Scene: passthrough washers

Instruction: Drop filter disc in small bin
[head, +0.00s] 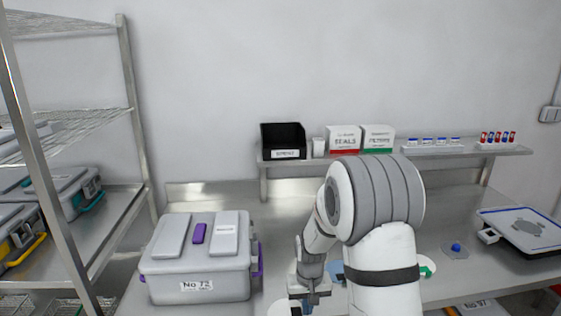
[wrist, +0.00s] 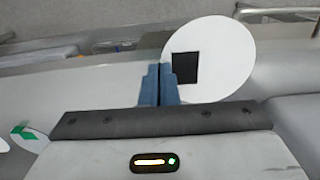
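In the wrist view, a round white disc (wrist: 225,60) with a black square on it shows just right of my fingertips. My gripper (wrist: 160,85) has its two blue fingers together, with only a thin dark line between them. The right finger covers the disc's left edge; I cannot tell whether they touch. In the head view my gripper (head: 308,297) points down over the bench, with a white disc (head: 279,308) beside it at lower left. A small black open bin (head: 283,142) with a white label stands on the shelf.
A closed grey box (head: 196,275) with purple latches sits left of my gripper. The wall shelf (head: 440,152) also holds white boxes (head: 343,139) and vials. A white disc with a green mark (head: 426,267) lies right of my arm. A wire rack (head: 75,115) stands at left.

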